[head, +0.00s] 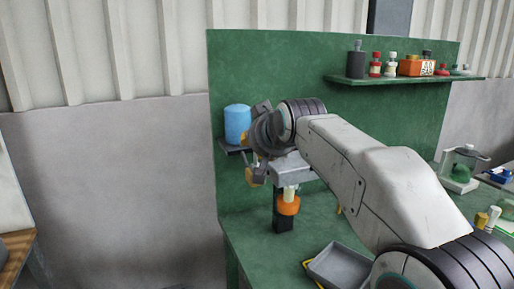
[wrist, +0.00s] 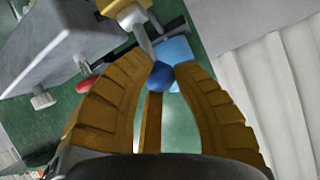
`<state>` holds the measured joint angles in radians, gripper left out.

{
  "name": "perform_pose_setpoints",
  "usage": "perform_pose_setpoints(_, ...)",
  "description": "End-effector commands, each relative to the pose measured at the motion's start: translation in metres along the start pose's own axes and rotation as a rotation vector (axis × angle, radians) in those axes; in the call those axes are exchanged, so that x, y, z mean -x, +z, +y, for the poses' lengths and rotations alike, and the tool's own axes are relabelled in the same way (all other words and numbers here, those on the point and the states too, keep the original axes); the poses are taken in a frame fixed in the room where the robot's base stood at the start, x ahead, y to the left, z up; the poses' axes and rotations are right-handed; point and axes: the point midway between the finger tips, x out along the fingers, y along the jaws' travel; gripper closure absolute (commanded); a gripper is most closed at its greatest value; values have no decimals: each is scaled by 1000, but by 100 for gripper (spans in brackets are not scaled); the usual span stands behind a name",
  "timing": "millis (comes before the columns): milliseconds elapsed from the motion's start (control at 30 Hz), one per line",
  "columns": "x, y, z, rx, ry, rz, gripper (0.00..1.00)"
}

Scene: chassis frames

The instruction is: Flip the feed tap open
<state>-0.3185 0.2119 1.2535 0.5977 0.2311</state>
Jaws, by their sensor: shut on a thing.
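The feed tap shows in the wrist view as a yellow body (wrist: 118,7) with a short metal lever (wrist: 144,40) that ends in a dark blue ball knob (wrist: 160,76). My gripper (wrist: 170,74) has its yellow fingers closed around the blue knob, with the fingertips at its sides. In the head view my gripper (head: 252,172) is beside the left end of a grey metal block; my wrist hides most of the tap there.
The grey block (head: 291,167) stands above an orange collar (head: 289,205). A blue canister (head: 237,124) sits on a small shelf just behind my wrist. A grey tray (head: 340,266) lies on the green bench. Bottles (head: 376,66) line an upper shelf. Left of the bench is bare wall.

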Motion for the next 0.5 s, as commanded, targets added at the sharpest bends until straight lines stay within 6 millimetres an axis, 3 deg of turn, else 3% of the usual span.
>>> perform_pose_setpoints(400, -2, 4, 0, 1, 0, -8, 100)
perform_pose_setpoints(433, -2, 4, 0, 1, 0, -8, 72)
perform_pose_setpoints(500, -2, 4, 0, 1, 0, -8, 65)
